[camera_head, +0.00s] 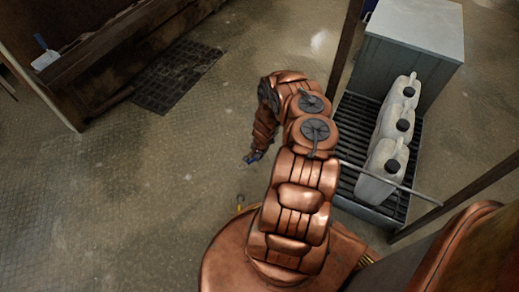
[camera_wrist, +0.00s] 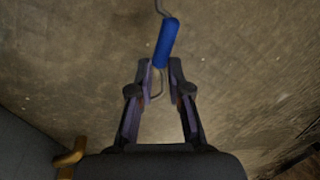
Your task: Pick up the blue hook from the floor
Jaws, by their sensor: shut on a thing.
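The blue hook (camera_wrist: 166,43) has a blue sleeve with bent metal wire at both ends. In the wrist view it stands out past my fingertips, its lower wire end between them. My gripper (camera_wrist: 160,72) is shut on it near the lower end of the sleeve.
A yellow hook (camera_head: 239,204) lies on the floor near my base; a yellow-orange piece (camera_wrist: 70,158) shows in the wrist view. White jugs (camera_head: 384,166) stand on a slatted rack (camera_head: 346,118) to the right, with a rail (camera_head: 410,190) in front. Open floor (camera_head: 130,190) spreads left.

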